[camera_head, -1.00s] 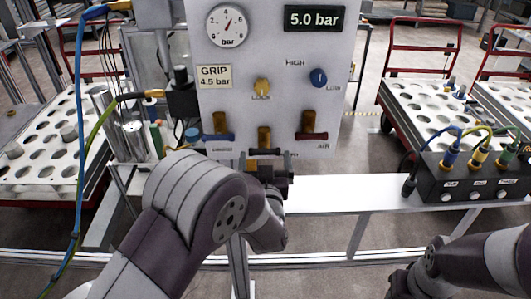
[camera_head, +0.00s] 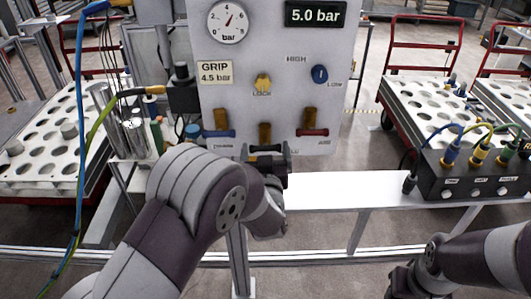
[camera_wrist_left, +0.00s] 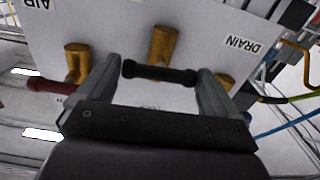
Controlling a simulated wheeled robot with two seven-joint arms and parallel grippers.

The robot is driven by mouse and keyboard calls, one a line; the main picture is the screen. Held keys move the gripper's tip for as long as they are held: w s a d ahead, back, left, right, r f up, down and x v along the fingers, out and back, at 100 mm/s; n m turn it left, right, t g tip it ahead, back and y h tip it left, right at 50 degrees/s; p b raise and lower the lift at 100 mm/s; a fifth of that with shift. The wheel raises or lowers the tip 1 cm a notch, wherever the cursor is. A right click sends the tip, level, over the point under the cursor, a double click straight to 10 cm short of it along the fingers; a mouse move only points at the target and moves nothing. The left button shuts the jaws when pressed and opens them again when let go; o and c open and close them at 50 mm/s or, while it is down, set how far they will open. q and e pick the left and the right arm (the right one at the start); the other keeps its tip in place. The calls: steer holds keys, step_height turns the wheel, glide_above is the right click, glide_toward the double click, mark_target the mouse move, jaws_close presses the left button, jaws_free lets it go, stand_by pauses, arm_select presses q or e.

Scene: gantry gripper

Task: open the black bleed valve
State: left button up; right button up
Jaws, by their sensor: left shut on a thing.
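The black bleed valve has a brass body (camera_head: 265,132) and a black bar handle (camera_head: 265,148), low on the white panel between the blue-handled valve (camera_head: 219,133) and the red-handled valve (camera_head: 312,132). Its handle lies about level across the panel. My left gripper (camera_head: 266,156) is on the black handle from below and in front. In the left wrist view, the black handle (camera_wrist_left: 160,73) spans between the two fingers of my left gripper (camera_wrist_left: 160,82), which are shut on its ends. My right arm shows at the lower right; its jaws are not clear.
The panel carries a round gauge (camera_head: 228,21), a 5.0 bar display (camera_head: 315,14), a yellow knob (camera_head: 263,83) and a blue knob (camera_head: 320,74). A black box with cables (camera_head: 470,178) stands on the right of the white shelf (camera_head: 340,190). Hoses hang at the left.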

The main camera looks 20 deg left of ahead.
arm_select(q)
steer(key=shift+f+n+b, duration=0.15)
steer(key=shift+n+b, duration=8.55)
steer(key=shift+b, duration=1.9)
steer(key=o, duration=0.7)
steer(key=p+v, duration=0.1)
steer(key=v, duration=1.1)
steer(key=shift+s, duration=0.4)
steer(key=shift+d, duration=0.1)
